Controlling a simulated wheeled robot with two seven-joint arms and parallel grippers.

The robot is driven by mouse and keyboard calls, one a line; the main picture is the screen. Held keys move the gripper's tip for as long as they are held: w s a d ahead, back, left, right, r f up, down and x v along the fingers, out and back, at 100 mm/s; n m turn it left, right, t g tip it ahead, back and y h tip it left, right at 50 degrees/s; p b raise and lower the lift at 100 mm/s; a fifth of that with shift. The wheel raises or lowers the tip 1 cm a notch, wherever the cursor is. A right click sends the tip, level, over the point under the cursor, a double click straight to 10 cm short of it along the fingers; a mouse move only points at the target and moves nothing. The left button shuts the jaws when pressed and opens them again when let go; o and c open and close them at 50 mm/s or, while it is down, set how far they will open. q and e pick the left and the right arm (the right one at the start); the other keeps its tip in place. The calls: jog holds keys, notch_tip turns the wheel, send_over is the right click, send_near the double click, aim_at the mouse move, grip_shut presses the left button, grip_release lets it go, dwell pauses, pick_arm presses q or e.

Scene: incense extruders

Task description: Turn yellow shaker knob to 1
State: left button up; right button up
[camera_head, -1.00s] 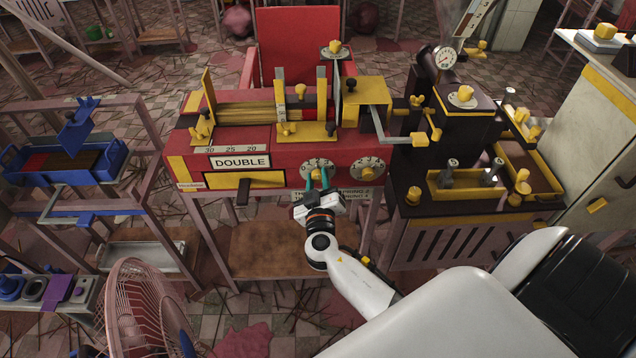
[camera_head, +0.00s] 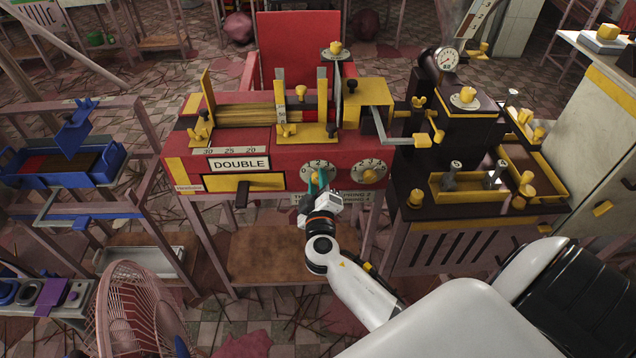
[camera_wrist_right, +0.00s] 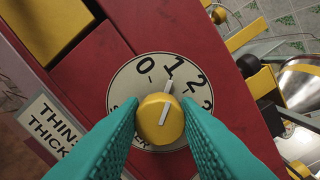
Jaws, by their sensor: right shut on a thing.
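The yellow shaker knob (camera_wrist_right: 159,119) is round with a white pointer bar and sits on a pale dial (camera_wrist_right: 125,88) marked 0, 1, 2, with further marks partly hidden. In the wrist view the pointer's upper end aims at or very near the 1. In the head view the dial (camera_head: 308,167) is on the front of the red machine, under the right end of its trough. My right gripper (camera_wrist_right: 160,125), with teal fingers, is shut on the knob, one finger on each side; it also shows in the head view (camera_head: 317,182). My left gripper is out of view.
A second dial (camera_head: 369,171) with a yellow knob sits just right of the first. The DOUBLE sign (camera_head: 240,163) is on the left. A dark machine (camera_head: 440,195) with yellow parts stands to the right.

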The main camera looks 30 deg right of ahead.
jog(key=o, duration=1)
jog(key=shift+c, duration=0.2)
jog(key=shift+s+a, duration=0.1)
jog(key=b+v, duration=0.1)
jog(key=v, duration=0.6)
jog(key=shift+b, duration=0.3)
jog(key=shift+s, duration=0.15)
